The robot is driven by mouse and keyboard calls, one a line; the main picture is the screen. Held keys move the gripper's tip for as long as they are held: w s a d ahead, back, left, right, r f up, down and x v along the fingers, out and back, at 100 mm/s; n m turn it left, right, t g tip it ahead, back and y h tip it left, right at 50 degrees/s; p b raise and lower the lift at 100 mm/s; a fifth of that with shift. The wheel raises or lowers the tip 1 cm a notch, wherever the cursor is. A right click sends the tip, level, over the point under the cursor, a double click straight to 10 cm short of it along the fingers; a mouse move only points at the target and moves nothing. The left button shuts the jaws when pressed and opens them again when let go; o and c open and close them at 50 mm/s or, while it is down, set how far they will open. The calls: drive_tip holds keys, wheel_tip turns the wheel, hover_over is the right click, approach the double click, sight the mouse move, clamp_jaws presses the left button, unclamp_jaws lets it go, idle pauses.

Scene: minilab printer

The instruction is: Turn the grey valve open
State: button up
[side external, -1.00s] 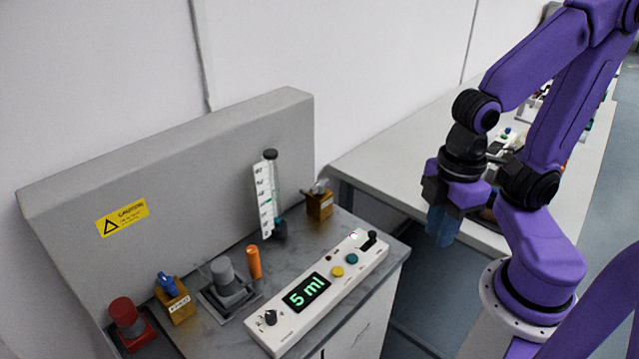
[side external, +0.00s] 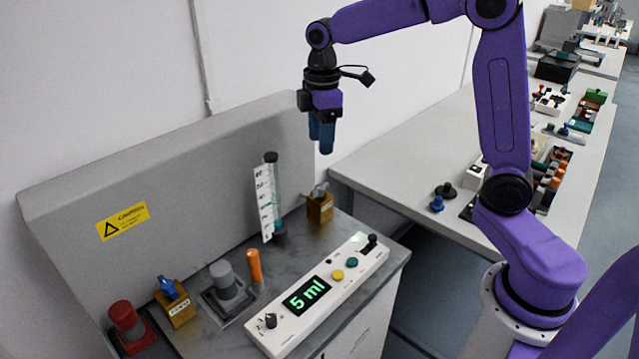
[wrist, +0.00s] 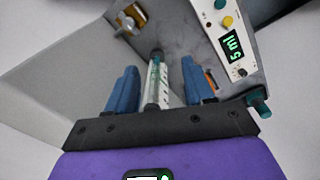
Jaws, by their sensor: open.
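The grey valve (side external: 320,204) is a grey handle on a small brass-coloured block at the back right of the bench. It also shows at the top left of the wrist view (wrist: 128,20). My gripper (side external: 321,150), with blue fingers, points down in the air well above the valve, touching nothing. In the wrist view its fingers (wrist: 159,64) are spread apart and empty. The graduated cylinder (wrist: 158,78) appears between them but stands farther off. The exact angle of the valve handle is hard to tell.
The graduated cylinder (side external: 267,195) stands upright left of the valve. A control panel (side external: 318,296) reading 5 ml lies in front. A blue valve (side external: 172,299), a grey knob (side external: 226,284), an orange peg (side external: 254,266) and a red knob (side external: 124,318) are farther left. A grey wall panel (side external: 190,185) rises behind.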

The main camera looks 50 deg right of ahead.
hover_over(319, 187)
drive_tip(key=s, duration=0.1)
drive_tip(key=f, duration=1.7)
drive_tip(key=shift+w+f, duration=0.15)
drive_tip(key=shift+w, duration=0.25)
clamp_jaws()
